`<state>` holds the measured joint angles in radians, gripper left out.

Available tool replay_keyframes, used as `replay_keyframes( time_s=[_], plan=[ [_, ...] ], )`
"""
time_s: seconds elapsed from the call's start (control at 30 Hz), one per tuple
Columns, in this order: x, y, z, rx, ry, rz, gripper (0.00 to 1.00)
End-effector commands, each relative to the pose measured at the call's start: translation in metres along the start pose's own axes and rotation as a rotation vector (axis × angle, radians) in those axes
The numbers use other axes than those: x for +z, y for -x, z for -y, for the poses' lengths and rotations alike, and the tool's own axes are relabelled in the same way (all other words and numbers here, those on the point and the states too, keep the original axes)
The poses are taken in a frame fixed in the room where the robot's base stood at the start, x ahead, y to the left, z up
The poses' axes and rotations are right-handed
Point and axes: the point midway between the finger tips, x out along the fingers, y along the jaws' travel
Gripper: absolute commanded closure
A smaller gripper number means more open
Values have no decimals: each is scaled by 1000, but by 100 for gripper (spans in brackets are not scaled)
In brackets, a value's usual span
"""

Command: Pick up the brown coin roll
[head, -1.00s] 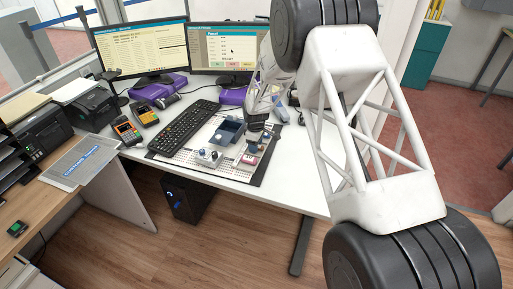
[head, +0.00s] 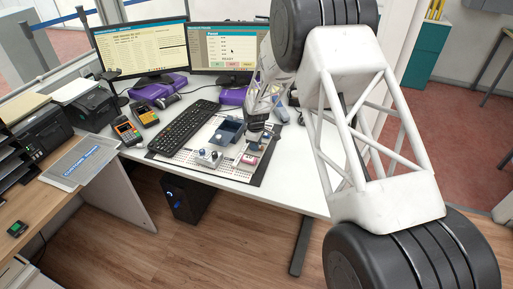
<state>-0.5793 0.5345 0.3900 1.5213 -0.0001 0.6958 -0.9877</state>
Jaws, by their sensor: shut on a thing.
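My gripper (head: 257,139) is at the right part of the perforated mat on the white desk, just behind a small pink-and-white item (head: 250,159). Its jaws are shut on a small dark thing, which I take to be the brown coin roll. The roll is too small and too hidden by the fingers to make out its shape or colour. I cannot tell how far it is above the mat.
A blue tray (head: 226,132) and a grey box with round knobs (head: 208,158) stand left of my gripper. The keyboard (head: 184,129) lies further left. Two monitors (head: 140,49) stand behind. The white desk (head: 292,178) is clear right of the mat.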

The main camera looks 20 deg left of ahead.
Motion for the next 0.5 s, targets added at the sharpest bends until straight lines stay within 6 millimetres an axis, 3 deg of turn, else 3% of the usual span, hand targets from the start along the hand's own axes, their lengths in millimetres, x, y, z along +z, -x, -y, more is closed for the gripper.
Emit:
replay_keyframes(
  time_s=[0.3,0.5],
  plan=[
    [0,2,0,0,0,0,100],
    [0,14,0,2,0,-1,100]
  ],
)
